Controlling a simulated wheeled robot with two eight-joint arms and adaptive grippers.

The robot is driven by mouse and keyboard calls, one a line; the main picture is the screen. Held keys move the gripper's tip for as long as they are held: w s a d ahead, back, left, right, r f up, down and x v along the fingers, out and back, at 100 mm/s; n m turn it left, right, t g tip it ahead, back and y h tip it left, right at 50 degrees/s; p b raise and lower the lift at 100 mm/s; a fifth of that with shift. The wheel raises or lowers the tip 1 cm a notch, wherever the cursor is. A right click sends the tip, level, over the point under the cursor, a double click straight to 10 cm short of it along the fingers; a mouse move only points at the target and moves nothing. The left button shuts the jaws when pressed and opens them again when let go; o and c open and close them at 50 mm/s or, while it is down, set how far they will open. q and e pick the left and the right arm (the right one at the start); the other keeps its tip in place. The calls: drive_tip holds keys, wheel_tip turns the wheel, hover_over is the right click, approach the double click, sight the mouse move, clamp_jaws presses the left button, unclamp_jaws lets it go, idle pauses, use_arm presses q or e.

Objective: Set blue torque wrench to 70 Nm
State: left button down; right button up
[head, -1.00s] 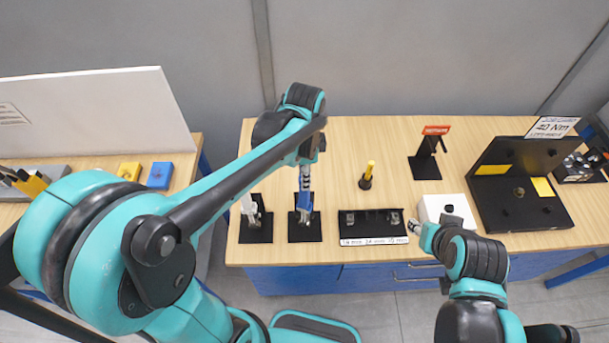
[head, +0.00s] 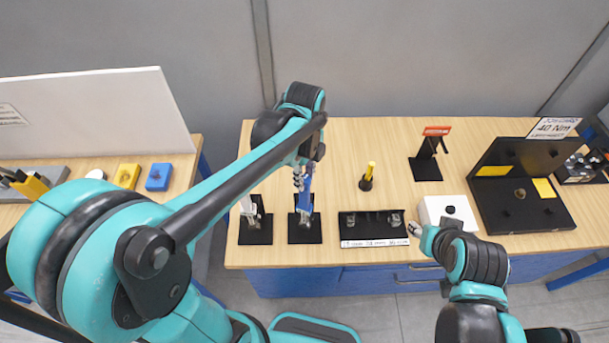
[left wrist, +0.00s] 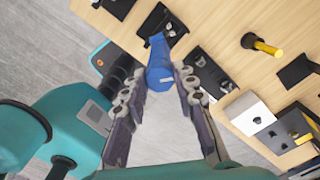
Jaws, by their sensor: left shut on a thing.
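The blue torque wrench (head: 306,201) stands roughly upright at its black stand (head: 304,233); whether it touches the stand is hard to tell. My left gripper (head: 303,178) is shut on its upper part. In the left wrist view the blue wrench body (left wrist: 159,62) lies between the fingertips of my left gripper (left wrist: 158,85). Any scale on the wrench is too small to read. A sign reading 40 Nm (head: 554,128) stands at the back right. My right gripper (head: 416,229) is beside the white box, its fingers too small to judge.
A white-topped tool (head: 247,206) on a second black stand is close left of the wrench. A black labelled rack (head: 372,228), a yellow-handled tool (head: 367,176), a white box (head: 447,213) and a black fixture (head: 520,205) lie rightward. The table's middle back is clear.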

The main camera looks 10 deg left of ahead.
sight(305, 178)
use_arm(q)
drive_tip(key=shift+m, duration=0.3)
drive_tip(key=c, duration=1.2)
unclamp_jaws()
wheel_tip(305, 178, up, 12)
drive_tip(key=shift+r, duration=0.1)
